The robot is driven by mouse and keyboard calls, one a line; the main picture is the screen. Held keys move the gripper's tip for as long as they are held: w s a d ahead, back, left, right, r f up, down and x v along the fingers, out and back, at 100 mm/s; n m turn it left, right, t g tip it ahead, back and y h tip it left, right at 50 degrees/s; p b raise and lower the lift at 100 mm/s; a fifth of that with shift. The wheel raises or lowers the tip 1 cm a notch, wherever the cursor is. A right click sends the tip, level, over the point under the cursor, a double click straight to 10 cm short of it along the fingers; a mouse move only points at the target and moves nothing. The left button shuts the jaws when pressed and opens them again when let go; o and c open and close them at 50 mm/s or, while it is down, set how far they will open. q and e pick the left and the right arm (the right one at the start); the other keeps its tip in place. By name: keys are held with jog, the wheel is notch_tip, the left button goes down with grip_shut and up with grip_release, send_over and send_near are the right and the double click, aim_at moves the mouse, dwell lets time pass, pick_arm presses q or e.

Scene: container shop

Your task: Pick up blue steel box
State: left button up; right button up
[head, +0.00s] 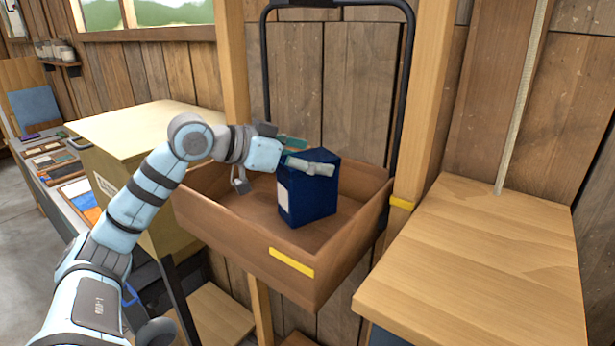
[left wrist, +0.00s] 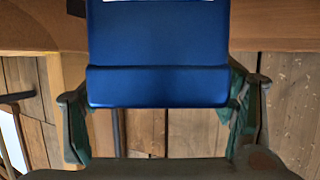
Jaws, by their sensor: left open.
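The blue steel box (head: 312,195) stands upright in a brown wooden bin, with a pale label on its left face. My left gripper (head: 275,172) is at the box's upper left, with one finger reaching across the top part of the box. In the left wrist view the blue box (left wrist: 157,50) fills the upper middle, between the two spread fingers of my left gripper (left wrist: 162,105). The gripper is open around the box; narrow gaps show beside it. The far side of the box is hidden. My right gripper is not in view.
The wooden bin (head: 245,244) has raised walls and a yellow strip on its front. A black metal frame (head: 408,60) rises behind it. A wooden post (head: 422,110) and a bare wooden tabletop (head: 480,265) are on the right. A large pale box (head: 130,125) stands left.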

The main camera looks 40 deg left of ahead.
pick_arm(q)
jog(key=shift+s, duration=0.15)
jog(key=shift+c, duration=1.2)
jog(key=shift+f, duration=0.1)
jog(key=c, duration=1.6)
grip_shut()
jog(key=shift+r, duration=0.2)
